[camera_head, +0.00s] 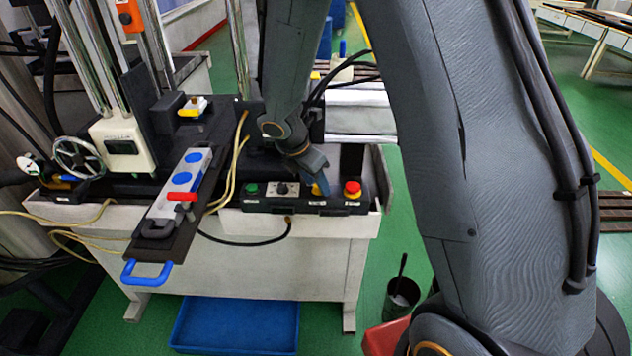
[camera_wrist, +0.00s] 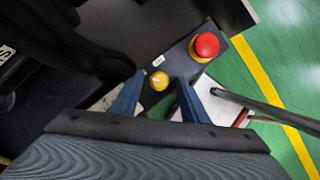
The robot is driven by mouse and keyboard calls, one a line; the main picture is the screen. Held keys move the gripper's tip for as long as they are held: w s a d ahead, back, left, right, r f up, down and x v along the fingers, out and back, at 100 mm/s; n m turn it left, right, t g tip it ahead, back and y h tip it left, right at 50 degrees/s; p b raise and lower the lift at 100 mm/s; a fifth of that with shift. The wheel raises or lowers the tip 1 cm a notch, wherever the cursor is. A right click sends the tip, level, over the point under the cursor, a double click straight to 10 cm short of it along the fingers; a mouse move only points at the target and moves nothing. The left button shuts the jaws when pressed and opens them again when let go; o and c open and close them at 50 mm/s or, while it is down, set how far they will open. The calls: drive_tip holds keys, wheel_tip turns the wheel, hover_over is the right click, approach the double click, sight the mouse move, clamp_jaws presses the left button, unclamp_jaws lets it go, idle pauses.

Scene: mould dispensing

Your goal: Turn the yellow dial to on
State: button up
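The yellow dial (camera_wrist: 159,81) sits on the black control box, between my fingertips in the wrist view. In the head view only part of the dial (camera_head: 316,189) shows beside my fingers. My gripper (camera_wrist: 160,79) is open, with one blue finger on each side of the dial and a visible gap to it. In the head view my gripper (camera_head: 318,172) reaches down to the box from above. I cannot tell how far above the dial the fingertips are, nor which way the dial is turned.
A red emergency button (camera_head: 352,188) stands right of the dial. A grey knob (camera_head: 282,188) and a green button (camera_head: 252,189) are to its left. A dark plate with a blue-and-white mould (camera_head: 181,180) lies further left. A bucket (camera_head: 401,298) stands on the floor.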

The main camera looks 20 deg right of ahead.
drive_tip(key=c, duration=0.9)
drive_tip(key=shift+m, duration=0.3)
drive_tip(key=m+g, duration=0.1)
drive_tip(key=m, duration=0.1)
drive_tip(key=shift+w+m+h+p, duration=0.15)
drive_tip(key=shift+m+h+p, duration=0.15)
drive_tip(key=shift+m+p, duration=0.1)
drive_tip(key=m+g, duration=0.1)
drive_tip(key=m, duration=0.2)
drive_tip(key=shift+w+m+g, duration=0.1)
drive_tip(key=shift+m+g, duration=0.2)
drive_tip(key=shift+m, duration=0.1)
drive_tip(key=m, duration=0.2)
drive_tip(key=m+g, duration=0.1)
drive_tip(key=m, duration=0.1)
drive_tip(key=shift+w+g+y, duration=0.15)
drive_tip(key=shift+g+y, duration=0.15)
drive_tip(key=shift+y, duration=0.1)
drive_tip(key=shift+m+g+y+b, duration=0.3)
drive_tip(key=shift+m+g+b, duration=0.1)
drive_tip(key=shift+m, duration=0.9)
